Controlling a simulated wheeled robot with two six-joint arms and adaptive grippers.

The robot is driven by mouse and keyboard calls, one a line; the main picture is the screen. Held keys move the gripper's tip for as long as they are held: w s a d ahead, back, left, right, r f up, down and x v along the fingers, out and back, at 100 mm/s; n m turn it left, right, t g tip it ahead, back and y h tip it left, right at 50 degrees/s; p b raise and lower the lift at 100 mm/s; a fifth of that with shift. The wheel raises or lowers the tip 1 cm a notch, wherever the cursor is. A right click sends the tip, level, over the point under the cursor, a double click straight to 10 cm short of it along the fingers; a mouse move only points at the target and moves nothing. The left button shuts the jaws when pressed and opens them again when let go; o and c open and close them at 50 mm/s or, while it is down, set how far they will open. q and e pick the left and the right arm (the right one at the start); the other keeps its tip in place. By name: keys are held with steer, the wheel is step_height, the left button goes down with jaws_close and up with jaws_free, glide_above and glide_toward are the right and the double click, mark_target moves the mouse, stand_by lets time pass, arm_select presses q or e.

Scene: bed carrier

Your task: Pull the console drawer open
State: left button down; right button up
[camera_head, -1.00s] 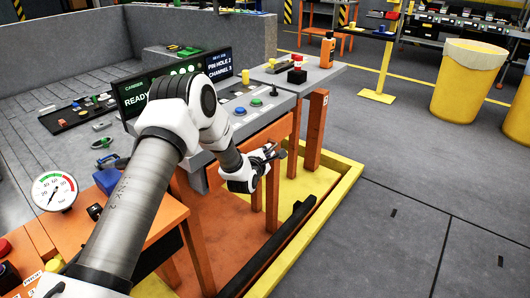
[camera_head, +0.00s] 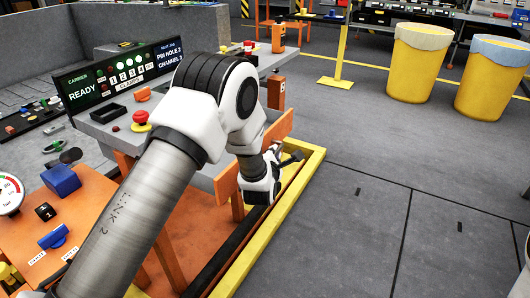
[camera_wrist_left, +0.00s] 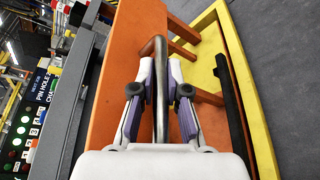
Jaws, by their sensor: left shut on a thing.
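The grey console (camera_head: 105,128) stands at left centre in the head view, with a lit display on top. Its orange drawer front (camera_head: 279,129) shows below the console's edge, partly hidden by my left arm. In the wrist view the orange drawer front (camera_wrist_left: 116,70) fills the middle left. A bent metal handle (camera_wrist_left: 159,48) runs between the fingers. My left gripper (camera_head: 281,160) is at the drawer front, shut on the handle, as the wrist view also shows (camera_wrist_left: 160,75). How far the drawer stands out is hard to tell. My right gripper is not in view.
A yellow floor frame (camera_head: 282,207) with a black rail (camera_head: 226,255) runs just beside the gripper. Open grey floor lies to the right. Yellow bins (camera_head: 418,66) stand farther back. An orange side table (camera_head: 85,215) is at lower left.

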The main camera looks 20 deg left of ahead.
arm_select(q)
steer(key=shift+s+d+f, duration=0.1)
steer(key=shift+d, duration=0.2)
steer(key=c, duration=1.2)
jaws_free()
steer(key=v, duration=1.2)
steer(key=shift+a, duration=0.1)
